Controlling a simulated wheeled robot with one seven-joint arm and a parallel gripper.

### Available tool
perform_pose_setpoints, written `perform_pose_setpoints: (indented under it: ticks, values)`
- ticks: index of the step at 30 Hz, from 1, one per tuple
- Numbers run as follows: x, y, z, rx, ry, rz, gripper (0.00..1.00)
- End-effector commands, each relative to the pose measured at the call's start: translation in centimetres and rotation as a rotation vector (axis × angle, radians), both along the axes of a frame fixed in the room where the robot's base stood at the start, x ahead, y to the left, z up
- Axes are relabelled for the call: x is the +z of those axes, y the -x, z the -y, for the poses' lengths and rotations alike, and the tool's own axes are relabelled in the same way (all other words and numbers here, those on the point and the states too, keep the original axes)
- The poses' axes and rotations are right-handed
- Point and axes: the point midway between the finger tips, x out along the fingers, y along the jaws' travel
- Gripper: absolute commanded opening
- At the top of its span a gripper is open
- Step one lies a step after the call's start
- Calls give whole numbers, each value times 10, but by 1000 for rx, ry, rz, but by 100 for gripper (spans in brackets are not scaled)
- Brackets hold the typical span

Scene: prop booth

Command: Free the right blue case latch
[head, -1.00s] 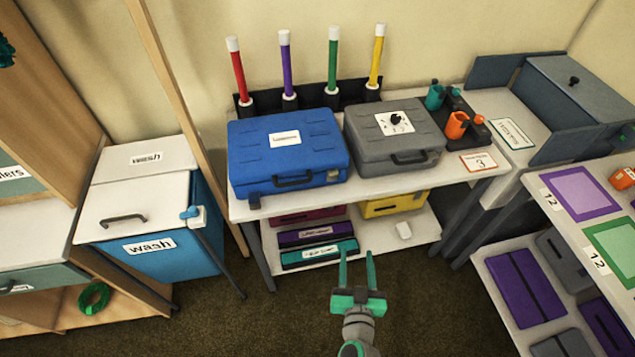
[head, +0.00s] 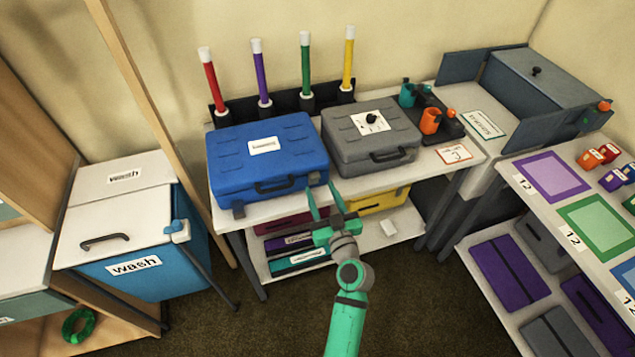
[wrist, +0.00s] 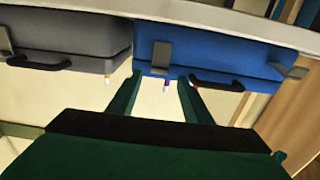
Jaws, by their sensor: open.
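The closed blue case (head: 225,160) lies on the table, its handle (head: 275,187) facing me. Its right latch (head: 313,179) is a grey tab on the front face near the right corner. Its left latch (head: 238,209) sticks out low at the left corner. My gripper (head: 321,186) is open and empty, its fingers pointing at the right latch. The wrist view is upside down. There the right latch (wrist: 162,57) sits between and just beyond my fingertips (wrist: 158,82), seemingly untouched; the left latch (wrist: 290,71) is far right.
A grey case (head: 385,150) with a dial stands close to the right of the blue case. The table's front edge (head: 345,196) passes by my fingers. Coloured rods (head: 262,78) stand behind. The lower shelf (head: 410,228) holds more cases.

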Motion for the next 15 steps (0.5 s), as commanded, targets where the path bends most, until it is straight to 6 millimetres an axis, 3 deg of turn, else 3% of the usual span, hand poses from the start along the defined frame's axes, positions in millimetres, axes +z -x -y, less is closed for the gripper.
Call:
perform_pose_setpoints:
  ticks: [6, 15]
  values:
    - [0, -30, -9, 0, 1, 0, 45]
    - [0, -41, -13, -1, -1, 0, 45]
